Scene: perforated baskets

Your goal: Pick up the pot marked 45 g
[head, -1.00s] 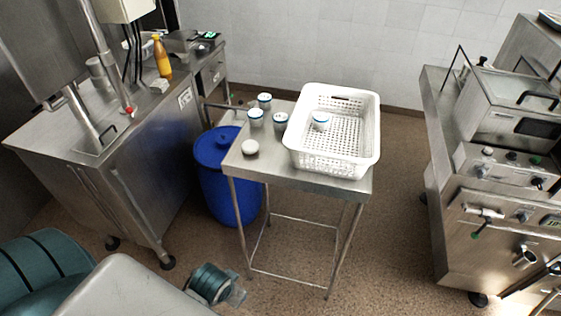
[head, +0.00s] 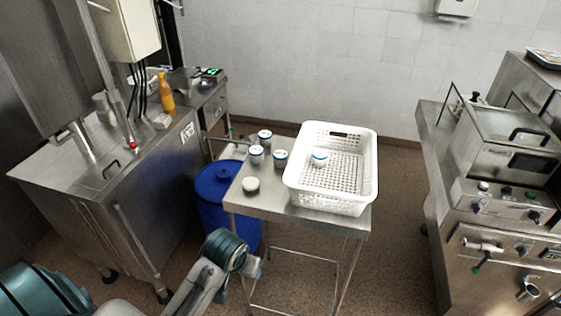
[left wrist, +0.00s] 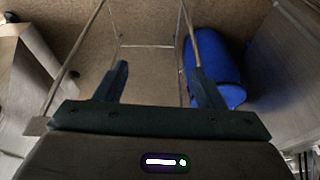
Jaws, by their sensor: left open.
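Several small white pots with blue bands stand on the steel table: one at the back (head: 264,137), one in front of it to the left (head: 256,155), and one by the basket (head: 281,159). A white-topped pot (head: 251,184) is near the table's front left corner. Another pot (head: 319,158) is in the white perforated basket (head: 332,204). Their markings are too small to read, so I cannot tell which is 45 g. My left gripper (left wrist: 154,72) is open and empty, low in front of the table, apart from the pots. My right gripper is out of view.
The steel table (head: 275,205) has a small bare strip at its front left. A blue barrel (head: 218,185) stands left of it. A steel cabinet with an orange bottle (head: 166,92) is at the left; steel machines (head: 500,190) are at the right.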

